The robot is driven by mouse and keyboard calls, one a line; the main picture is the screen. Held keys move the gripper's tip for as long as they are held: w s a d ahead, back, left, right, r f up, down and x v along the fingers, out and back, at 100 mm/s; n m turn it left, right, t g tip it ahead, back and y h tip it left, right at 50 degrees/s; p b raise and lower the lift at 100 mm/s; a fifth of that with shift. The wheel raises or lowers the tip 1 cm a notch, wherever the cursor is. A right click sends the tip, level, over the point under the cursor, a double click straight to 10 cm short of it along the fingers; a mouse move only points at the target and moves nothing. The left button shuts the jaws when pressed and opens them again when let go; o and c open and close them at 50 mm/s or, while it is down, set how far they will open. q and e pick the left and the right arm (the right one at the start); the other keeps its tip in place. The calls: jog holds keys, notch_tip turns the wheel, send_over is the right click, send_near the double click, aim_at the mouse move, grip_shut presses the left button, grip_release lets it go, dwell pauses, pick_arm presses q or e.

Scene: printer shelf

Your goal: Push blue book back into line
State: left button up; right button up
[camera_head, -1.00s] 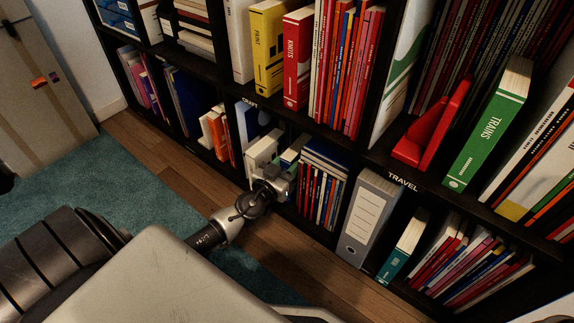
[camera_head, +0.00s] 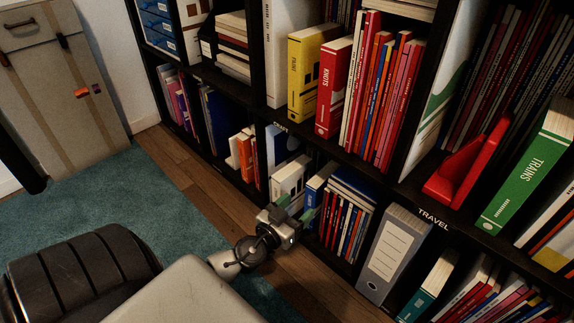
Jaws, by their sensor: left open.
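A blue book (camera_head: 315,186) with a pale mark on its spine stands upright on the lower shelf, left of a row of thin red and blue books (camera_head: 344,228). A white book (camera_head: 288,178) stands to its left. My left gripper (camera_head: 295,209) is open and empty in front of these books, its green fingertips near the foot of the blue book. The gripper hides the blue book's lower part. I cannot tell whether a fingertip touches it or whether its spine is flush with the row. My right gripper is not in view.
A grey binder (camera_head: 393,255) stands right of the row. The upper shelf holds the yellow PAINT book (camera_head: 311,72), red KNOTS book (camera_head: 334,90), a red bookend (camera_head: 470,168) and green TRAINS book (camera_head: 527,172). Wooden floor (camera_head: 205,200) and a teal rug (camera_head: 100,195) lie in front.

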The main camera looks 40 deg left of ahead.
pick_arm(q)
jog(key=shift+s+b, duration=0.3)
jog(key=shift+s, duration=1.65)
